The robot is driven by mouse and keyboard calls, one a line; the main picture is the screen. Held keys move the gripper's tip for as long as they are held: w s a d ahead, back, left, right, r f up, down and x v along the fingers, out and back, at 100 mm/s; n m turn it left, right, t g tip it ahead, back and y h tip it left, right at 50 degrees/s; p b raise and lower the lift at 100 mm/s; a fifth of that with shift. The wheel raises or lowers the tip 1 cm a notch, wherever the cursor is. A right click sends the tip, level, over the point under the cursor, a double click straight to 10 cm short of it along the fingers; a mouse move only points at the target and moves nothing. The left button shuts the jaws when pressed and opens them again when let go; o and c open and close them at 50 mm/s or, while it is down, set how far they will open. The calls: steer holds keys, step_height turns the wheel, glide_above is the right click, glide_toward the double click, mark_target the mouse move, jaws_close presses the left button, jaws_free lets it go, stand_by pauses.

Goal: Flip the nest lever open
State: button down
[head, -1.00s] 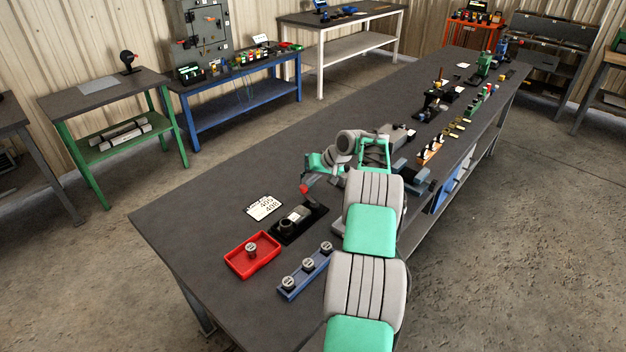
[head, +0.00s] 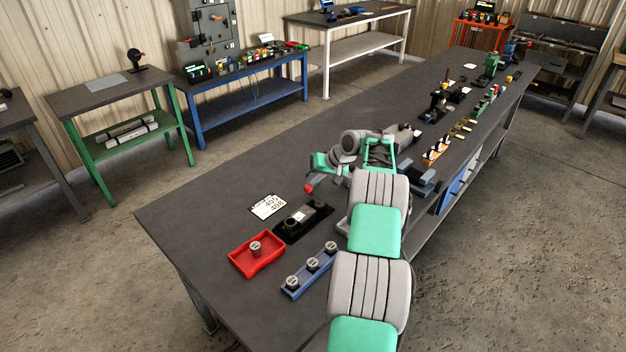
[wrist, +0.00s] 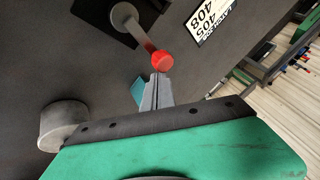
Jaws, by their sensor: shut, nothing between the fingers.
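The nest (head: 290,238) is a black base on the long dark bench, with round grey parts and a pale label on it. The red knob also shows in the head view (head: 309,188). My gripper (wrist: 157,93) is shut and empty. Its fingertips are right by the red knob; I cannot tell whether they touch it. In the head view the fingers are small and partly hidden by my arm.
A red tray (head: 241,265) holding one grey round part stands left of the nest. A blue rail (head: 293,293) with 3 round parts lies in front. A white number card (head: 268,206) lies behind. Other fixtures line the bench farther right. The bench's left end is clear.

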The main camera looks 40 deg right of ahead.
stand_by(0.8)
steer(key=b+v, duration=0.1)
steer(key=v, duration=0.6)
steer(key=shift+s+r, duration=0.2)
steer(key=shift+r, duration=0.1)
steer(key=shift+d, duration=0.1)
steer(key=w+a+r+n+g, duration=0.1)
steer(key=a+r, duration=0.3)
steer(key=a, duration=0.4)
steer(key=w+a+r+n, duration=0.1)
steer(key=a+r, duration=0.3)
steer(key=a, duration=0.3)
steer(key=s+a+r+h, duration=0.1)
steer(key=s+a+r, duration=0.15)
steer(key=a, duration=0.35)
steer(key=s+a+r, duration=0.1)
steer(key=s+a, duration=0.2)
steer(key=a, duration=0.3)
steer(key=s+a+f+n, duration=0.1)
steer(key=s+a, duration=0.3)
steer(key=s, duration=0.3)
steer(key=s+a+f+n+g+h, duration=0.1)
steer(key=s+a+f, duration=0.1)
steer(key=s+a, duration=0.2)
steer(key=s+a+f+n+g, duration=0.1)
steer(key=s+a, duration=0.4)
steer(key=s, duration=0.6)
steer(key=shift+f, duration=0.65)
